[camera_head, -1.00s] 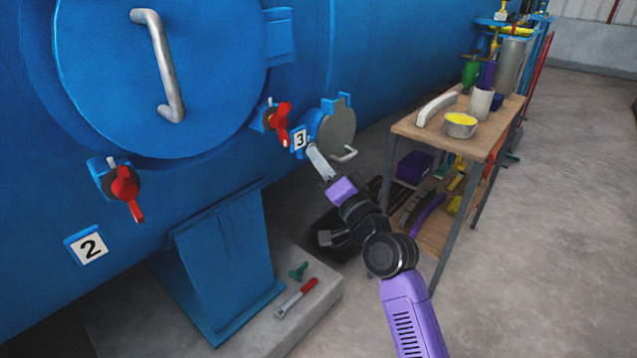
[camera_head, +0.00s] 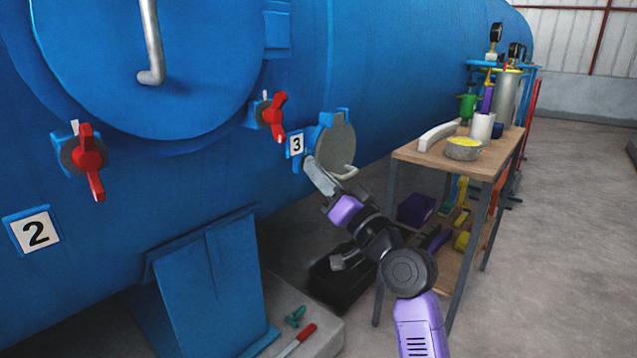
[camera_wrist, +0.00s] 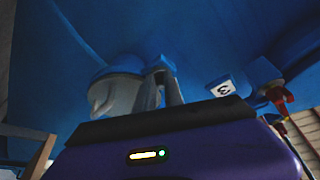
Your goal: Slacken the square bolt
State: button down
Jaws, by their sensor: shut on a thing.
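My gripper (camera_head: 310,163) reaches the lower left edge of the small round hatch (camera_head: 335,143) beside label 3 (camera_head: 296,145) on the blue autoclave. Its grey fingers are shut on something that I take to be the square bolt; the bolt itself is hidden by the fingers. In the wrist view the gripper (camera_wrist: 160,88) points up at the blue wall, with the hatch's grey handle (camera_wrist: 103,100) to its left and label 3 (camera_wrist: 223,89) to its right.
Red levers (camera_head: 273,115) (camera_head: 87,160) stick out on the left. A wooden cart (camera_head: 425,160) with a bowl (camera_head: 463,148) and containers stands close right of my arm. A black box (camera_head: 340,280) and a red-handled tool (camera_head: 297,340) lie below. The floor at right is clear.

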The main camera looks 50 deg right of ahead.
dwell(0.3)
jog(key=c, duration=1.7)
grip_release()
jog(key=p+v, duration=0.1)
jog(key=v, duration=0.6)
jog(key=shift+s+f, duration=0.2)
jog(key=shift+s, duration=0.15)
